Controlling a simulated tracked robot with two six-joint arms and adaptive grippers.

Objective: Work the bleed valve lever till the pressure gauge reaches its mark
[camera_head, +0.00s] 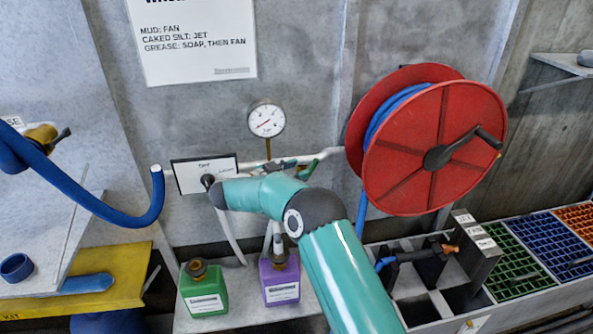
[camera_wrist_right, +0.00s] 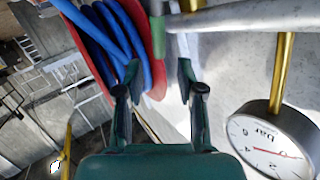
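The pressure gauge (camera_head: 267,118) is round and white-faced on a brass stem, above a pale pipe. It also shows in the right wrist view (camera_wrist_right: 277,146), with a red needle; I cannot make out its mark. A green lever (camera_head: 308,170) sits on the pipe right of the gauge, likely the bleed valve lever. In the right wrist view the green piece (camera_wrist_right: 157,22) lies beyond the fingertips, apart from them. My right gripper (camera_head: 282,164) is beside the pipe, just left of the lever. In its wrist view its fingers (camera_wrist_right: 158,80) are apart and empty. My left gripper is out of view.
A red hose reel (camera_head: 434,148) with a black crank stands close right of the lever. A small white sign (camera_head: 190,176) is left of it. Green (camera_head: 204,292) and purple (camera_head: 281,283) jugs stand below. A brass valve (camera_head: 40,136) with blue hose is far left.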

